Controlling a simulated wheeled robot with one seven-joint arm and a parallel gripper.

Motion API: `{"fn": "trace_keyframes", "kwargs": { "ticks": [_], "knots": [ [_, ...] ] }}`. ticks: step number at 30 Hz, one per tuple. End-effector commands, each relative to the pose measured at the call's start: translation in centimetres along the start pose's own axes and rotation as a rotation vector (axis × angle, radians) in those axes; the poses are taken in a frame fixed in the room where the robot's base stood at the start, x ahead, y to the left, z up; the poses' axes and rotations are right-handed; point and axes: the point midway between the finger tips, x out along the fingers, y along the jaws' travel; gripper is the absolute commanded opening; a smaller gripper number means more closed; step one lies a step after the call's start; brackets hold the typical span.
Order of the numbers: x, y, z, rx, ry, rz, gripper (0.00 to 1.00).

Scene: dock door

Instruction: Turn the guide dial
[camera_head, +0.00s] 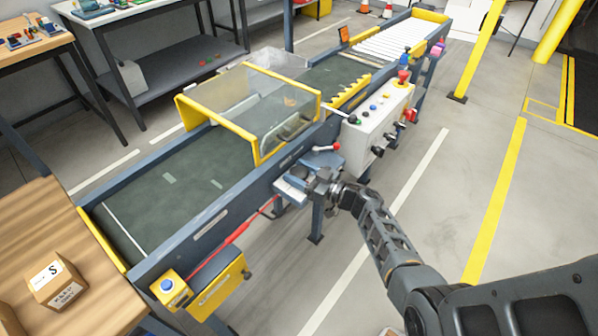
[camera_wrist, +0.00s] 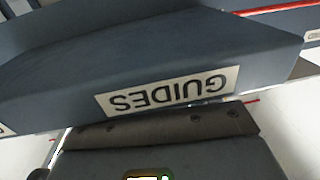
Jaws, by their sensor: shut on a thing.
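A blue-grey housing (camera_wrist: 150,45) with a white label reading GUIDES (camera_wrist: 168,92), upside down, fills much of the wrist view. In the head view my gripper (camera_head: 310,187) is at the near side of the conveyor, below the clear guard, against a small light-topped bracket (camera_head: 290,188). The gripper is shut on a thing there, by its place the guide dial. The dial itself is hidden by the gripper and housing, so its angle cannot be told. A dark part of my gripper (camera_wrist: 160,130) lies just under the label in the wrist view.
A red-knobbed lever (camera_head: 335,146) sits just above my gripper. A white control box (camera_head: 378,118) with buttons stands to the right. The conveyor belt (camera_head: 160,190) is empty at left. A carton (camera_head: 58,280) is on the wooden table. The floor (camera_head: 430,200) at right is clear.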

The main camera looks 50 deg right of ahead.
Motion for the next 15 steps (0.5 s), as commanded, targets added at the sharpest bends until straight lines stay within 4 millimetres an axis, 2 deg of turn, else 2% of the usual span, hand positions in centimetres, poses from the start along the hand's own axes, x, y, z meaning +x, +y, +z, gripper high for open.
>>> {"fn": "trace_keyframes", "kwargs": {
  "ticks": [9,15],
  "knots": [
    [0.02,0.27,0.35,-0.004,0.002,-0.250,0.28],
    [0.03,0.14,0.25,-0.003,0.002,-0.355,0.28]
  ]
}}
